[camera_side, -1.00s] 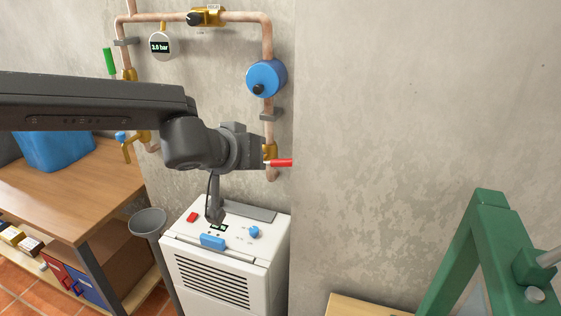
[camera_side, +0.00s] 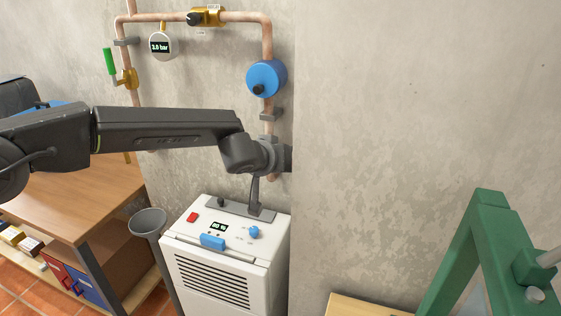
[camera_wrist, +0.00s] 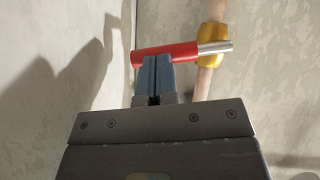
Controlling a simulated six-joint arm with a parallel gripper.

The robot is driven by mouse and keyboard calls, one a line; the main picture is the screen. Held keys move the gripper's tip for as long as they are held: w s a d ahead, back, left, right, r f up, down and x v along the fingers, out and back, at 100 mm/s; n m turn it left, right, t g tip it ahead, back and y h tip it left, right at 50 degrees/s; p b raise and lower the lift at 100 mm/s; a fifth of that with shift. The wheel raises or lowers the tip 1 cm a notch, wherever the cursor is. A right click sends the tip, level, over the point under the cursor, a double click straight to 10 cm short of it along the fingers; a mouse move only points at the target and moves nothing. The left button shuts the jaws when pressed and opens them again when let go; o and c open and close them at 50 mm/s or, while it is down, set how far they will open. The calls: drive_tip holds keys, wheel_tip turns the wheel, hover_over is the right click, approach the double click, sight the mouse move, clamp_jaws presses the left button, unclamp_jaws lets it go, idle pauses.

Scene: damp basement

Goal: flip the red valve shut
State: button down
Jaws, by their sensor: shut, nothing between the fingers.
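The red valve handle (camera_wrist: 184,50) shows in the wrist view, lying roughly crosswise to the copper pipe (camera_wrist: 217,12). Its bare metal end (camera_wrist: 222,46) is at the yellow valve body (camera_wrist: 209,60). My gripper (camera_wrist: 155,60) is shut and empty. Its blue fingertips overlap the lower edge of the handle, left of the valve body; I cannot tell whether they touch it. In the side view my wrist hides the red valve and the fingertips.
A blue round device (camera_side: 266,78) sits on the pipe above my wrist. A white dehumidifier (camera_side: 225,262) stands below, with a funnel (camera_side: 148,222) beside it. A workbench (camera_side: 85,205) is at left, a green frame (camera_side: 470,250) at right. The wall corner is close by.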

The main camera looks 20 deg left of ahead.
drive_tip(key=shift+d+f+m+y, duration=0.2)
drive_tip(key=shift+f+y, duration=0.05)
drive_tip(key=shift+f, duration=0.2)
drive_tip(key=shift+d+f+m+y, duration=0.15)
drive_tip(key=shift+f+m+y, duration=0.1)
drive_tip(key=shift+f, duration=0.15)
drive_tip(key=shift+r, duration=0.1)
